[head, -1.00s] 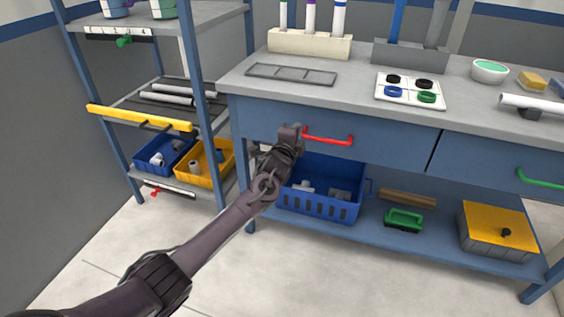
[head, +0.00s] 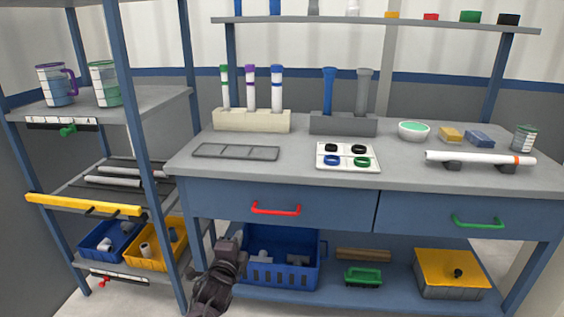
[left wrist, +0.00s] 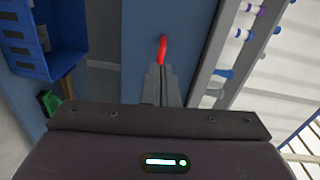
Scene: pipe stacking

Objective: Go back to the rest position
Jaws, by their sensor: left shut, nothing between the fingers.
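My left gripper (head: 228,250) is low in the head view, in front of the left end of the blue crate on the lower shelf. In the left wrist view its fingers (left wrist: 162,84) are together, with nothing between them. They point toward the red drawer handle (left wrist: 162,48), and whether they are apart from it is hard to judge there. In the head view the red handle (head: 276,209) is above and right of the gripper, clear of it. The left drawer (head: 330,203) looks closed. My right gripper is not in view.
The workbench (head: 290,160) carries a grey tray, pipe holders, a ring board (head: 348,157), a bowl and a white pipe (head: 475,158). The shelf rack (head: 150,150) stands close on the left. A blue crate (head: 285,262) and yellow-topped box (head: 452,270) sit below.

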